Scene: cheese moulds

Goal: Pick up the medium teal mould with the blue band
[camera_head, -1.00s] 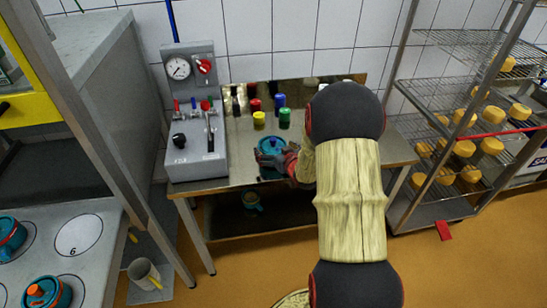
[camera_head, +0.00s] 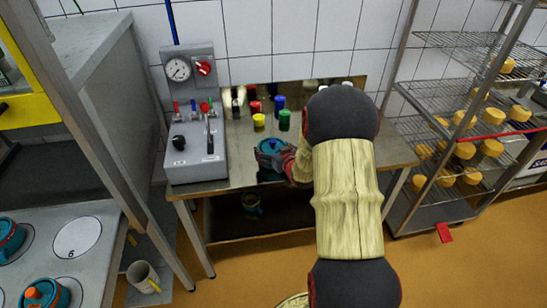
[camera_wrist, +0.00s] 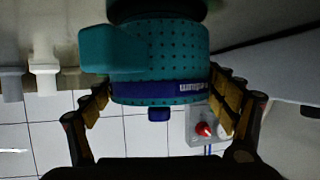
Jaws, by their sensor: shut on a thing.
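The teal mould with the blue band (camera_wrist: 160,92) fills the middle of the wrist view, with part of a printed word on its band. My gripper (camera_wrist: 163,98) has its yellow-padded fingers on both sides of the mould and is shut on it. In the head view the mould (camera_head: 270,150) is at the steel table, with its blue top showing. My gripper (camera_head: 288,162) reaches it from the right, and my arm hides part of the table there. I cannot tell whether the mould touches the table.
A grey control box (camera_head: 191,115) with a gauge and levers stands left of the mould. Yellow (camera_head: 259,121), red (camera_head: 255,106), blue (camera_head: 279,102) and green (camera_head: 284,120) cylinders stand behind it. A wire rack with cheeses (camera_head: 465,150) is at the right. The steel table (camera_head: 225,178) is bare in front.

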